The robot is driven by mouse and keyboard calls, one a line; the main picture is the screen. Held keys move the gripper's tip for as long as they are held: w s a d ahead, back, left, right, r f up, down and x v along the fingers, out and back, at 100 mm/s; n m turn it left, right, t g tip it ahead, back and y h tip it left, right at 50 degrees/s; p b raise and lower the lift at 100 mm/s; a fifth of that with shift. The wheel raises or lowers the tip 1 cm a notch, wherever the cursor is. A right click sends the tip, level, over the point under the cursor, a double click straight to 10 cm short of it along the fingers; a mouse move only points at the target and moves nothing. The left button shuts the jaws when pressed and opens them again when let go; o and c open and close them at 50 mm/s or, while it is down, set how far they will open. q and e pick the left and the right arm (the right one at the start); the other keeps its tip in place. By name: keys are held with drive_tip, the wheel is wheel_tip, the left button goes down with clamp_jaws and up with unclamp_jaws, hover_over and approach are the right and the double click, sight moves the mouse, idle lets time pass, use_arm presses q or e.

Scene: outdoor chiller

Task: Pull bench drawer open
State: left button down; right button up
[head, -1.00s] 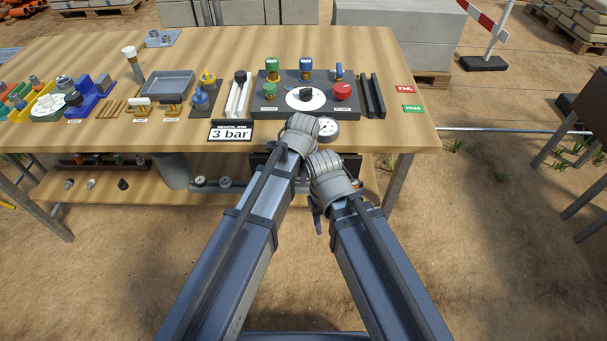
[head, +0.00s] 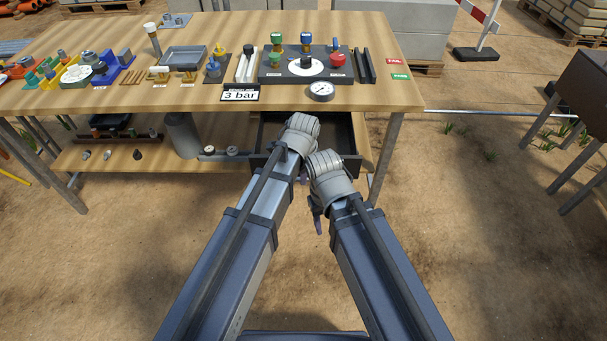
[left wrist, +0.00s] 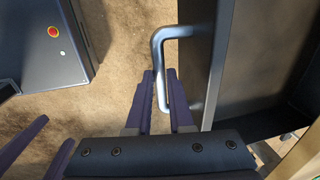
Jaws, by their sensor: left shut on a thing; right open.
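The bench drawer (head: 345,135) is dark and sits under the right part of the wooden bench. It stands partly pulled out, and its inside shows. In the left wrist view its front panel (left wrist: 194,62) carries a silver bar handle (left wrist: 174,32). My left gripper (left wrist: 159,78) is shut on this handle, its purple fingers on either side of the bar. In the head view my left wrist hides the handle. My right gripper (head: 318,226) is open and empty, lower and close beside the left one. In the left wrist view its purple fingers show at lower left.
The bench top (head: 130,104) holds a valve panel, a gauge (head: 321,91), a "3 bar" sign (head: 240,94) and several small parts. A lower shelf (head: 110,160) carries a grey cylinder (head: 183,135). A bench leg (head: 386,160) stands right of the drawer. Bare ground lies in front.

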use_arm(q)
drive_tip(key=shift+s, duration=0.2)
use_arm(e)
drive_tip(key=shift+s, duration=0.25)
use_arm(q)
drive_tip(key=c, duration=0.8)
unclamp_jaws()
drive_tip(key=shift+r, duration=0.15)
use_arm(e)
drive_tip(key=shift+r, duration=0.15)
use_arm(q)
drive_tip(key=r+p, duration=0.2)
drive_tip(key=s+r+p, duration=0.1)
drive_tip(key=r+p, duration=0.4)
drive_tip(key=shift+s+r+p, duration=0.2)
drive_tip(key=shift+s+p, duration=0.05)
drive_tip(key=shift+p, duration=0.1)
use_arm(e)
wheel_tip(320, 180, up, 8)
drive_tip(key=shift+f, duration=0.25)
